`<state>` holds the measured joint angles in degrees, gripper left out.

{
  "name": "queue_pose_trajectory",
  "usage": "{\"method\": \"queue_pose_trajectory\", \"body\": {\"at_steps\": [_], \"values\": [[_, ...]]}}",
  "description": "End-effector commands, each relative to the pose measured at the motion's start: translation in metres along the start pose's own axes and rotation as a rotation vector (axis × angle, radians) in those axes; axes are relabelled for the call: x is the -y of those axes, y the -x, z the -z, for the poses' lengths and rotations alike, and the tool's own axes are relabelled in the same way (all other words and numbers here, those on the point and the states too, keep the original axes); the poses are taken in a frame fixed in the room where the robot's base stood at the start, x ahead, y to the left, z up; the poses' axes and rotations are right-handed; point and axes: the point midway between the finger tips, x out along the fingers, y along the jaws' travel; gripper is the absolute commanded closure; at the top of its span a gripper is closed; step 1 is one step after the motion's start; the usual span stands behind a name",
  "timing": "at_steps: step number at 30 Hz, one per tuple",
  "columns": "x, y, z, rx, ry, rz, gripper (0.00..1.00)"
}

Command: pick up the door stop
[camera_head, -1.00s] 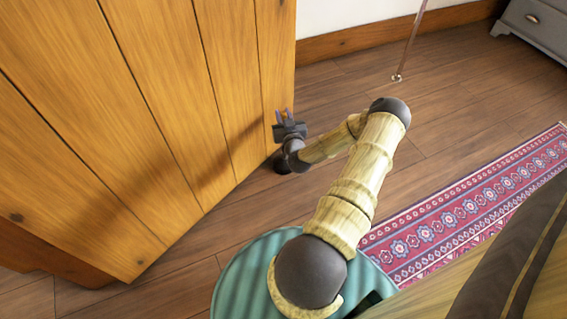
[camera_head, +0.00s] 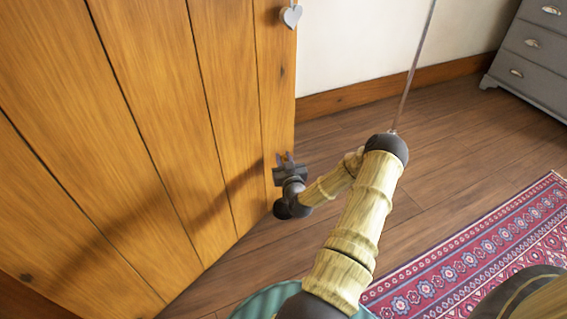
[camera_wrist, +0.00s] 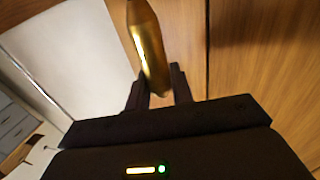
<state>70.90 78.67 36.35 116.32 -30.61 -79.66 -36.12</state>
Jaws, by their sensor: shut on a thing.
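A shiny brass-coloured, elongated piece, which I take to be the door stop (camera_wrist: 148,45), stands between the fingers of my gripper (camera_wrist: 160,72) in the wrist view. It reaches up out of the top of that view, so its far end is cut off. My gripper is shut on it. In the head view my gripper (camera_head: 285,157) is beside the free edge of the wooden door, above the floor. The held piece cannot be made out in the head view.
A patterned red rug (camera_head: 470,265) lies at right. A grey chest of drawers (camera_head: 532,55) stands at back right. The wooden floor (camera_head: 450,150) between is clear.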

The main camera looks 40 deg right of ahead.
Motion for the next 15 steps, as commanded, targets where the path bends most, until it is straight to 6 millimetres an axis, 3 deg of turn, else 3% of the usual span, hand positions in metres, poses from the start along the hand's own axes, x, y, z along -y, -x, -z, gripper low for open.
{"method": "queue_pose_trajectory", "body": {"at_steps": [1,3,15], "values": [[0.0004,-0.0011,0.0137,-0.009,0.001,0.001,1.00],[0.0002,-0.0011,0.0187,-0.008,0.000,0.000,1.00],[0.0001,-0.0011,0.0223,-0.008,0.000,0.000,1.00]]}}
